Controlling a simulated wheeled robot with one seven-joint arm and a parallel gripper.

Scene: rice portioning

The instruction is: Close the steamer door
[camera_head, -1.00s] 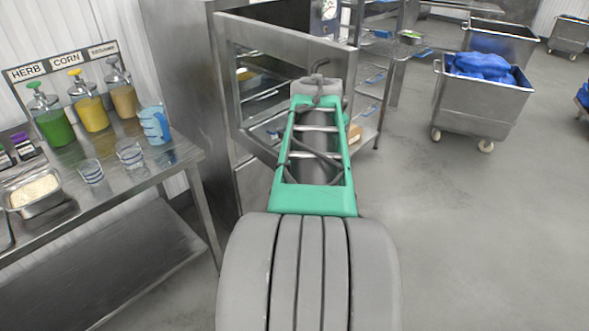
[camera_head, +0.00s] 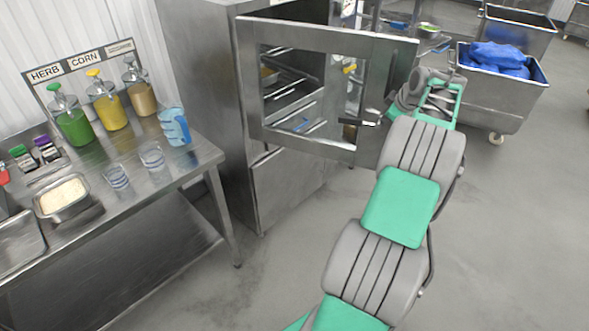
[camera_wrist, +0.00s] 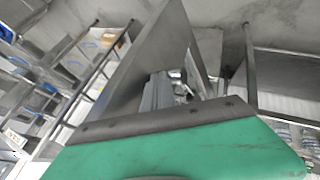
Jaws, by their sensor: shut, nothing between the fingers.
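The steamer door (camera_head: 390,60) is a metal-framed door with a window, standing open in front of the steamer cabinet (camera_head: 200,90) in the head view. A small dark handle (camera_head: 352,122) shows on its lower right part. My arm reaches up along the right of the door. My gripper (camera_head: 385,116) is shut and empty at the door's lower right edge, close to the handle; I cannot tell whether it touches the door. In the wrist view a large metal panel (camera_wrist: 150,55) rises just beyond my green wrist housing, and the fingers are hard to make out.
A steel table (camera_head: 200,160) on the left holds sauce dispensers (camera_head: 107,105), a blue jug (camera_head: 174,127), cups and a rice pan (camera_head: 63,197). A metal cart (camera_head: 500,95) with blue cloth stands at the back right. The floor (camera_head: 520,230) on the right is clear.

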